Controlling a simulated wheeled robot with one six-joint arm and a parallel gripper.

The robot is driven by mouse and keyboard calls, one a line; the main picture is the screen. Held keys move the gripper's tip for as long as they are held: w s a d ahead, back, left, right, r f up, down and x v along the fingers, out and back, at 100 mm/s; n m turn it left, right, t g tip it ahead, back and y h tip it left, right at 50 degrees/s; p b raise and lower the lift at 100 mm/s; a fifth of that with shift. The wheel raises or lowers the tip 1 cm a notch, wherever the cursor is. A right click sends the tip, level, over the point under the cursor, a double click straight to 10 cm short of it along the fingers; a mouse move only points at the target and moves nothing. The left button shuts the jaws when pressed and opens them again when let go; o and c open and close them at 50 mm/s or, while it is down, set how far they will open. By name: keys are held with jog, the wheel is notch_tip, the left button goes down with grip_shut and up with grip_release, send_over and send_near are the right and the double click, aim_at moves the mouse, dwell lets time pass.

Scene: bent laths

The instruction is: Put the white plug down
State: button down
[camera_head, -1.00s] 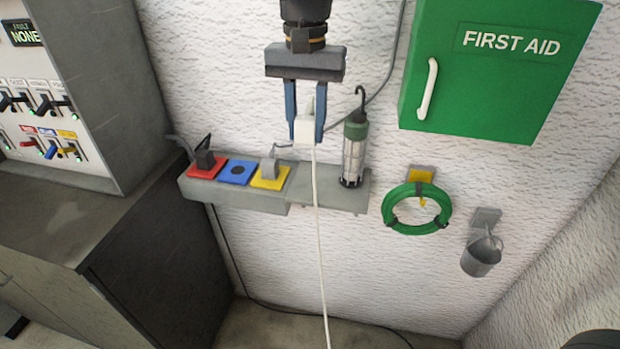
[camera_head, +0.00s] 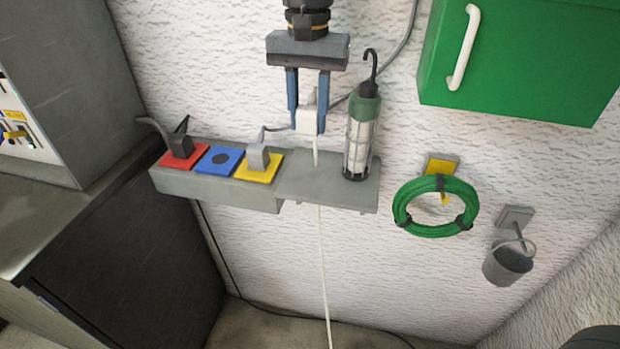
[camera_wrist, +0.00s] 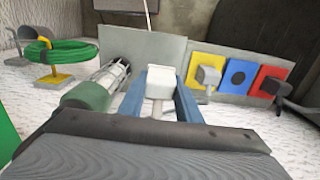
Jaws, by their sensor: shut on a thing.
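My gripper (camera_head: 308,118) is shut on the white plug (camera_head: 307,120), its blue fingers on either side of it. The plug also shows between the fingers in the wrist view (camera_wrist: 160,83). A white cord hangs down from the plug past the shelf's front. The grey shelf (camera_head: 300,187) has a bare stretch below the plug, left of the lamp; I cannot tell for certain whether the plug is clear of it. A blue socket plate (camera_head: 220,160) is empty.
A caged work lamp (camera_head: 359,140) stands on the shelf just right of my gripper. A grey plug (camera_head: 258,158) sits in the yellow plate and a black plug (camera_head: 181,146) in the red plate. A green hose coil (camera_head: 408,205), a bucket (camera_head: 507,265) and a green cabinet (camera_head: 530,60) hang at the right.

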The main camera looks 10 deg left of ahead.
jog(key=p, duration=0.3)
send_over(308, 177)
notch_tip(308, 177, down, 10)
jog(key=shift+w+f, duration=0.1)
jog(key=shift+f, duration=0.1)
jog(key=shift+f, duration=0.35)
jog(key=shift+f, duration=0.15)
jog(key=c, duration=1.3)
grip_release()
notch_tip(308, 177, up, 12)
jog(key=b, duration=0.3)
jog(key=shift+f, duration=0.15)
jog(key=shift+r+b, duration=0.35)
jog(key=shift+r, duration=0.45)
